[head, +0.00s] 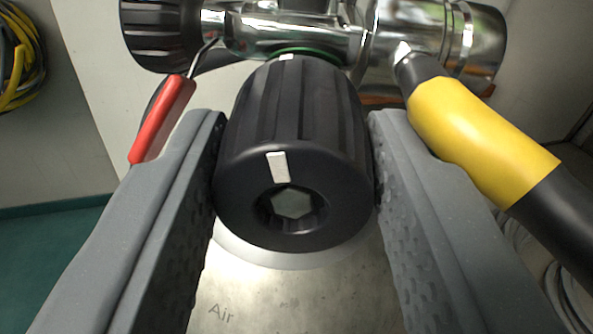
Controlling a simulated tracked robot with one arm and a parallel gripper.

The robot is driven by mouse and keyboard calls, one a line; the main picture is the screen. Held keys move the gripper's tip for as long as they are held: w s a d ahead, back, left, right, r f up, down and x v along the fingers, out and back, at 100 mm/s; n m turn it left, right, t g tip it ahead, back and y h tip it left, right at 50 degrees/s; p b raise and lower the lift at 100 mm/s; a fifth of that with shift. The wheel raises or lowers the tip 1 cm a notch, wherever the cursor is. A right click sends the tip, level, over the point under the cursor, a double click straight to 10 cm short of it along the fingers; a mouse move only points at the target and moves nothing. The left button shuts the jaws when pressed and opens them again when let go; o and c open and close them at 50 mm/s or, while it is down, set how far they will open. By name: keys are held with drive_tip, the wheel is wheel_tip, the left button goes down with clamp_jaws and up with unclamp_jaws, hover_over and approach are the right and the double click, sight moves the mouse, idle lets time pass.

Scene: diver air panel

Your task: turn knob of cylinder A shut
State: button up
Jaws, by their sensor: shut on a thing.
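A black ribbed knob (300,120) fills the middle of the head view, with a white mark and a hex recess on its front face. It sits on a chrome valve (290,36), with a green ring at its base. My gripper (295,185) has its grey fingers on the left and right sides of the knob and is shut on it. Below is the metal cylinder (260,295), marked "Air". No letter A shows, so I cannot tell which cylinder this is.
A red lever (163,118) stands close to my left finger. A black hose with a yellow sleeve (480,140) runs past my right finger. Another black knob (160,32) is at the upper left. A coiled yellow hose (22,60) hangs at the far left.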

drive_tip(key=m, duration=0.5)
drive_tip(key=m+b, duration=0.1)
drive_tip(key=m, duration=0.1)
drive_tip(key=shift+s+d+f, duration=0.1)
drive_tip(key=shift+d+f, duration=0.2)
drive_tip(key=shift+d, duration=0.05)
drive_tip(key=m, duration=0.7)
drive_tip(key=shift+f+m+b, duration=0.15)
drive_tip(key=shift+m+b, duration=0.15)
drive_tip(key=shift+m, duration=0.1)
drive_tip(key=m, duration=0.6)
drive_tip(key=shift+a+f+t+h, duration=0.1)
drive_tip(key=shift+t+h, duration=0.2)
drive_tip(key=m, duration=0.3)
drive_tip(key=shift+a+m, duration=0.1)
drive_tip(key=shift+m, duration=0.3)
drive_tip(key=shift+a, duration=0.1)
